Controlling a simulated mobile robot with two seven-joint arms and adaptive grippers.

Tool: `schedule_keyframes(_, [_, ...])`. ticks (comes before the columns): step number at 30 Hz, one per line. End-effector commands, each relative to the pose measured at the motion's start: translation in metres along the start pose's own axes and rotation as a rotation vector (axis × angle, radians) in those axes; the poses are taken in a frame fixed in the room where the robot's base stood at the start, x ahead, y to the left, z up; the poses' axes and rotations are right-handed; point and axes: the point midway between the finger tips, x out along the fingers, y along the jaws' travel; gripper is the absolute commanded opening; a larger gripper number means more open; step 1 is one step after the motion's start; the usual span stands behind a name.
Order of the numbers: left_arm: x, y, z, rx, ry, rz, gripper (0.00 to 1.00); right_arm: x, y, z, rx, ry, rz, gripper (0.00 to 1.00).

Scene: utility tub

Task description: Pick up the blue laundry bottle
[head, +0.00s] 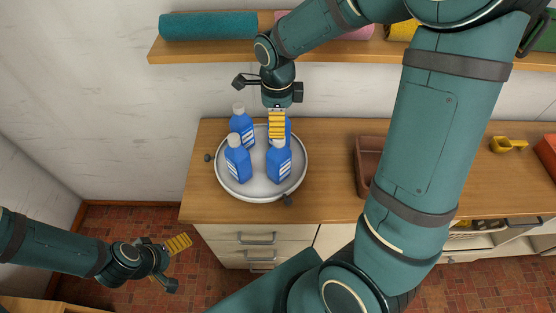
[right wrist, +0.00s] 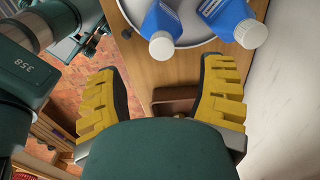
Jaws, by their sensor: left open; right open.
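Several blue bottles with white caps stand upright in a round grey tub (head: 262,190) on the wooden counter. One blue bottle (head: 279,163) is at the front right, another blue bottle (head: 237,162) at the front left, and a third (head: 241,125) behind it. A further one is mostly hidden behind my right gripper (head: 277,124), whose yellow fingers overlap the bottles in the head view. In the right wrist view two blue bottles (right wrist: 159,22) (right wrist: 226,14) show beyond the open, empty fingers (right wrist: 162,85). My left gripper (head: 178,243) is open and empty, low at the left, away from the tub.
A brown box (head: 366,160) stands on the counter right of the tub. A yellow scoop (head: 508,144) and an orange-red object (head: 548,152) are farther right. A wall shelf (head: 330,51) with coloured rolls hangs above. Drawers (head: 258,238) are below the counter front.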

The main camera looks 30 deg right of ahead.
Motion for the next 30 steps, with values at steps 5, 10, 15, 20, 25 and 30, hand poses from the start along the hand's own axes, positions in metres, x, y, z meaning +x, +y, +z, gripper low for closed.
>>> schedule_keyframes(5, [0.003,-0.001,0.000,0.000,0.000,-0.001,1.00,0.031,0.000,0.000,-0.002,0.002,0.002,0.69])
schedule_keyframes(10, [0.004,-0.001,0.001,0.000,0.000,-0.001,1.00,0.042,0.000,0.000,-0.002,0.000,0.002,0.69])
schedule_keyframes(15, [0.004,-0.001,0.001,0.000,0.000,-0.001,1.00,0.059,0.000,-0.003,-0.001,0.001,0.004,0.69])
schedule_keyframes(20, [0.004,-0.001,0.001,0.000,0.000,-0.001,1.00,0.082,-0.001,-0.005,-0.002,0.001,0.003,0.69])
schedule_keyframes(25, [0.004,-0.001,0.001,0.001,0.000,-0.001,1.00,0.094,-0.001,-0.004,-0.003,-0.001,0.001,0.69])
schedule_keyframes(30, [0.004,-0.001,0.001,0.000,0.000,-0.001,1.00,0.094,-0.001,-0.004,-0.003,-0.002,-0.001,0.69])
